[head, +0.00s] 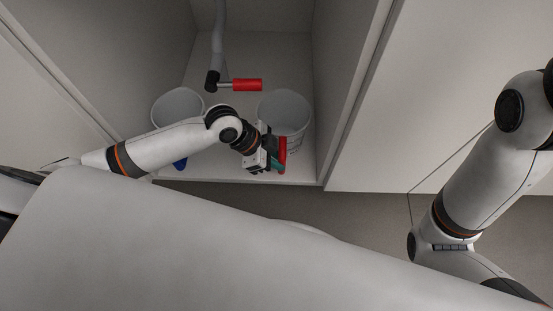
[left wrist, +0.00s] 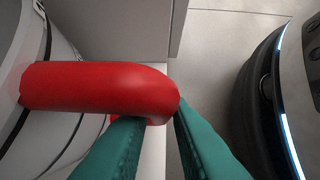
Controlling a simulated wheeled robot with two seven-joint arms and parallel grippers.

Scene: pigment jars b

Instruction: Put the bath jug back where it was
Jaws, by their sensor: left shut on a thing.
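A pale grey jug (head: 284,106) stands in the right part of the open niche, with a red handle (head: 283,148) on its near side and dark print on its wall. My left gripper (head: 277,163) has its teal fingers shut on this handle. In the left wrist view, the fingers (left wrist: 158,118) close around the red handle (left wrist: 95,88) near its outer bend, and the jug's wall (left wrist: 47,140) shows at the left. I cannot tell if the jug rests on the niche floor. A second grey jug (head: 178,104) with a blue handle (head: 180,164) stands at the left, partly hidden by my left arm.
A grey pipe with a red lever (head: 247,85) hangs over the niche, behind and between the jugs. The niche floor (head: 220,177) ends at a front edge. Side walls bound it closely, the right wall (head: 345,90) near the red-handled jug. My right arm is outside at the right.

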